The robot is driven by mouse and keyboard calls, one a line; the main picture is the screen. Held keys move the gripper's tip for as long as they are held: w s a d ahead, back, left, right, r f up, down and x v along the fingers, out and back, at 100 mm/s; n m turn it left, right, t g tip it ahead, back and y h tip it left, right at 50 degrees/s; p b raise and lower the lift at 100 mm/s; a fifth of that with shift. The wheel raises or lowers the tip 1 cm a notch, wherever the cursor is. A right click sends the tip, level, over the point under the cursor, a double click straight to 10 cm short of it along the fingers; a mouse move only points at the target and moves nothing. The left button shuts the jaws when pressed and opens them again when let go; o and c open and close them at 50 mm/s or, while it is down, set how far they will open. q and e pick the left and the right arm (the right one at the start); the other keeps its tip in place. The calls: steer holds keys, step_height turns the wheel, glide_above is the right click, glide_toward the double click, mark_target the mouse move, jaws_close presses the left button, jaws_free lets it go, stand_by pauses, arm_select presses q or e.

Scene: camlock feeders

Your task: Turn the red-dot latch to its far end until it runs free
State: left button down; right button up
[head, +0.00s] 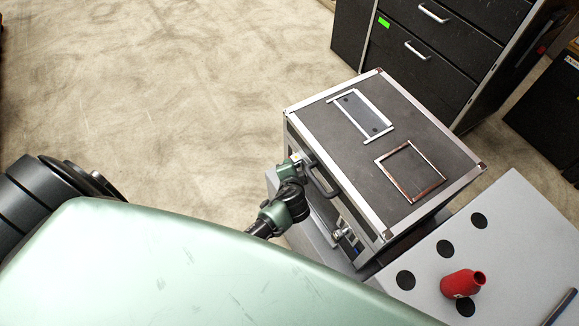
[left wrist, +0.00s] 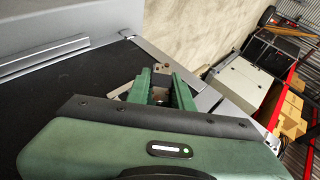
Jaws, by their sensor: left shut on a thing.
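A dark flight case (head: 345,150) with silver edges stands at the centre right of the head view. My left gripper (head: 295,160) is at its front face, near the upper left corner, beside the black handle. In the left wrist view my green fingers (left wrist: 160,84) are closed on a small latch (left wrist: 160,80) at the edge of the dark panel. The fingers hide most of the latch, and I cannot make out a red dot. Another metal fitting (head: 346,238) shows low on the case's front right. My right gripper is in neither view.
A grey table (head: 520,220) with black discs and a red bottle (head: 462,284) stands to the right of the case. Dark drawer cabinets (head: 440,50) stand behind. Open carpet (head: 190,90) lies to the left.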

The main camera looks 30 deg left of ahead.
arm_select(q)
steer(key=g+h+p, duration=0.1)
steer(key=h+p, duration=0.1)
steer(key=p, duration=0.3)
steer(key=n+g+h+p, duration=0.1)
steer(key=h+p, duration=0.1)
steer(key=p, duration=0.3)
steer(key=shift+w+a+r+g, duration=0.1)
steer(key=shift+a+r+g, duration=0.05)
steer(key=shift+r+g, duration=0.25)
steer(key=shift+f+g+h+p, duration=0.25)
steer(key=shift+g+h+p, duration=0.15)
steer(key=shift+h, duration=0.2)
steer(key=shift+f+n+g+h, duration=0.2)
steer(key=shift+n+g+h, duration=0.15)
steer(key=shift+h, duration=0.25)
steer(key=shift+g+h+b, duration=0.35)
steer(key=shift+h+b, duration=0.25)
steer(key=shift+b, duration=0.05)
steer(key=shift+d+n, duration=0.2)
steer(key=shift+n, duration=0.05)
steer(key=c, duration=1.5)
jaws_free()
